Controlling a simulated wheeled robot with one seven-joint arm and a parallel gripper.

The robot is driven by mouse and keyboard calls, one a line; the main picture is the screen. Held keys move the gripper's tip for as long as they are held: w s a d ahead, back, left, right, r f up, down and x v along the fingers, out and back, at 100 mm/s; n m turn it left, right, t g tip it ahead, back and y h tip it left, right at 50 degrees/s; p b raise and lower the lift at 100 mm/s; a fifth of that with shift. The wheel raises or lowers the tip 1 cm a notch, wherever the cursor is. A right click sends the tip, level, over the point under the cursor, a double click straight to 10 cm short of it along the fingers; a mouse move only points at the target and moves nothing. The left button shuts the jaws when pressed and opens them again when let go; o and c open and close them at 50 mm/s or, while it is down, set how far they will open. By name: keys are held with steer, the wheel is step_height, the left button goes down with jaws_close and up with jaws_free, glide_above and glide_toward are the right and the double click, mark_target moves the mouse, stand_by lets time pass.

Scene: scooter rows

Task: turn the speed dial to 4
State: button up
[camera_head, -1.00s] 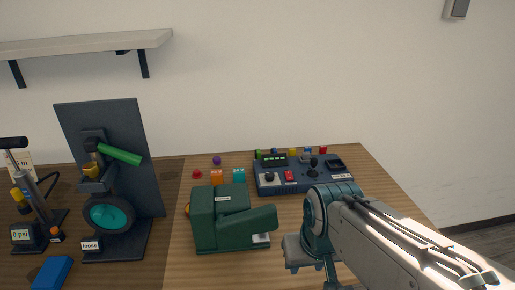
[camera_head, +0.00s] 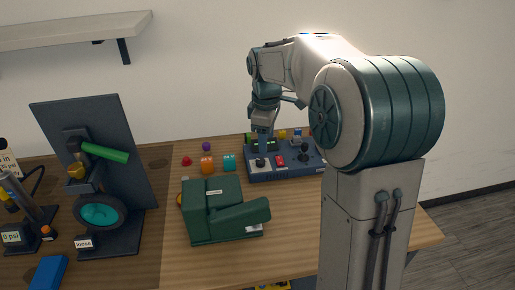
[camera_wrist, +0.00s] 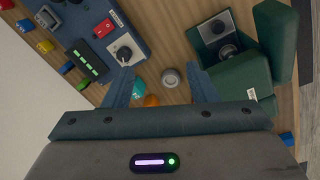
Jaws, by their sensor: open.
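A dark blue control panel (camera_head: 285,172) stands at the back right of the table. At its left end is a round dark dial (camera_head: 260,162) on a white plate; the dial also shows in the wrist view (camera_wrist: 124,54), with a pale pointer mark. I cannot read its numbers. My gripper (camera_head: 263,148) is above the panel's left end, pointing down. In the wrist view my gripper (camera_wrist: 161,70) is open and empty. Its left finger is near the dial in the picture; I cannot tell whether they touch.
A green machine (camera_head: 225,208) stands in front of the panel. A small grey round piece (camera_wrist: 171,77) lies between my fingers' lines in the wrist view. Red, purple, orange (camera_head: 207,166) and teal (camera_head: 229,162) pieces lie left of the panel. A wheel stand (camera_head: 100,180) is further left.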

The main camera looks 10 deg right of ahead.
mark_target(261, 159)
steer(key=w+f+n+p, duration=0.25)
steer(key=w+n, duration=0.35)
steer(key=w, duration=0.5)
steer(key=shift+g, duration=0.4)
steer(key=f, duration=0.9)
steer(key=d+f+p, duration=0.1)
steer(key=f, duration=0.4)
steer(key=shift+w+f, duration=0.25)
steer(key=c, duration=1)
